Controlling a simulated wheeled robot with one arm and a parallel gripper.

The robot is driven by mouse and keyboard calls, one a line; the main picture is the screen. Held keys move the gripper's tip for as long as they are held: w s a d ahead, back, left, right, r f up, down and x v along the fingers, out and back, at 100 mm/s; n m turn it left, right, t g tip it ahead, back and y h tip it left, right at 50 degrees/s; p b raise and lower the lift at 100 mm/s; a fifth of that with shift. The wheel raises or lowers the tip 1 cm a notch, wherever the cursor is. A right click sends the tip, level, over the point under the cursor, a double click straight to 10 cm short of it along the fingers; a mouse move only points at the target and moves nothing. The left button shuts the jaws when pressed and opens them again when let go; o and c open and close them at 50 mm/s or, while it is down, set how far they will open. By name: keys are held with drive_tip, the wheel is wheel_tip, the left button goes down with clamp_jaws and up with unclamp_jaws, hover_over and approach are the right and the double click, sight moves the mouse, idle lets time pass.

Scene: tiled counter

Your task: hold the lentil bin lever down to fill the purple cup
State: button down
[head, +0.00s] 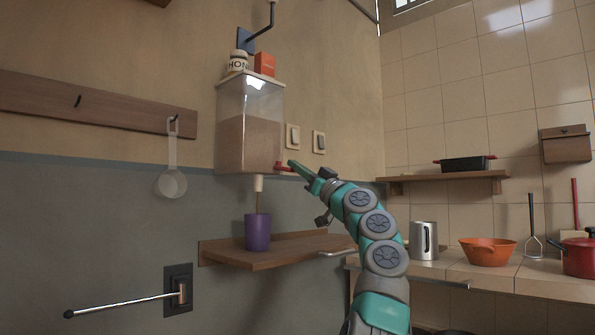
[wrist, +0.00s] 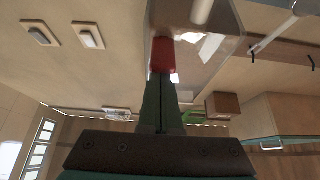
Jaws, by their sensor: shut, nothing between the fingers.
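The lentil bin (head: 250,135) is a clear wall dispenser, largely filled with brown lentils. A thin brown stream runs from its pale spout (head: 258,183) down to the purple cup (head: 257,233). The cup stands upright on a small wooden shelf below the spout; its inside is hidden. The red lever (head: 283,168) sticks out at the bin's lower right. My gripper (head: 291,163) is shut and empty, its tips at the lever, seemingly on top of it. In the wrist view the closed fingers (wrist: 161,85) reach to the red lever (wrist: 162,54), beside the clear bin (wrist: 210,45).
The wooden shelf (head: 275,252) carries the cup and has free room to its right. A honey jar (head: 238,60) and an orange box (head: 264,64) stand on the bin.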

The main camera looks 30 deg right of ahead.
drive_tip(key=shift+f, duration=0.2)
drive_tip(key=shift+f+t+b, duration=0.15)
drive_tip(key=shift+t+b, duration=0.15)
drive_tip(key=shift+w+a+f, duration=0.1)
drive_tip(key=shift+w+f, duration=0.05)
drive_tip(key=shift+f, duration=0.15)
idle(2.2)
